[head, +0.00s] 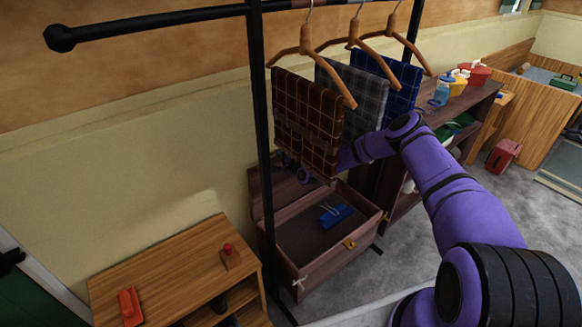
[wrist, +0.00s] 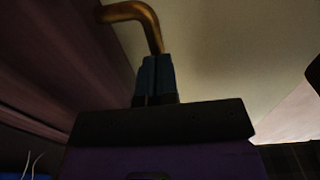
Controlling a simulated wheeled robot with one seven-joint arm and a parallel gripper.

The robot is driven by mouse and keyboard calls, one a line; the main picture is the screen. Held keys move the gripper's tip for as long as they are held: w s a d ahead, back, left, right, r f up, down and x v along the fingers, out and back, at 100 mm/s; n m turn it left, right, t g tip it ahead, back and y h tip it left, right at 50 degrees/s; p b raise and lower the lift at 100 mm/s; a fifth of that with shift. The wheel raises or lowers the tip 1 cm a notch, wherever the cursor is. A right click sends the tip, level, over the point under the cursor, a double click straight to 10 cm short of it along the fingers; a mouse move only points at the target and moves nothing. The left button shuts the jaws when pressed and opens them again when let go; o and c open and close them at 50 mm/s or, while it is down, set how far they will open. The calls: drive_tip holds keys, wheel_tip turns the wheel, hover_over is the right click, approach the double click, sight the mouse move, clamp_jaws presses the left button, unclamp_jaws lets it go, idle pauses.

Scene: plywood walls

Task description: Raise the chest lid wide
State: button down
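The wooden chest (head: 345,262) stands on the floor beneath the clothes rail, with its dark inside showing. Its reddish-brown lid (head: 258,196) stands raised at the back, near the wall, partly hidden by the hanging cloths and the rail's post. In the wrist view the lid (wrist: 60,50) fills the left side, and a bent brass handle (wrist: 130,12) comes out from it. My gripper (wrist: 155,80) has its fingers close together at the handle's end and looks shut on it. In the head view the gripper is mostly hidden behind the cloths.
A black clothes rail (head: 150,24) with hung checked cloths (head: 308,120) stands over the chest. A blue item (head: 335,215) lies inside the chest. A low wooden cabinet (head: 165,268) is at front left; a shelf (head: 468,110) with bottles is right. Grey floor is open at right.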

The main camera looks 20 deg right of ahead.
drive_tip(key=shift+r+x, duration=0.25)
drive_tip(key=shift+x, duration=1)
drive_tip(key=shift+a, duration=0.1)
drive_tip(key=shift+s, duration=0.15)
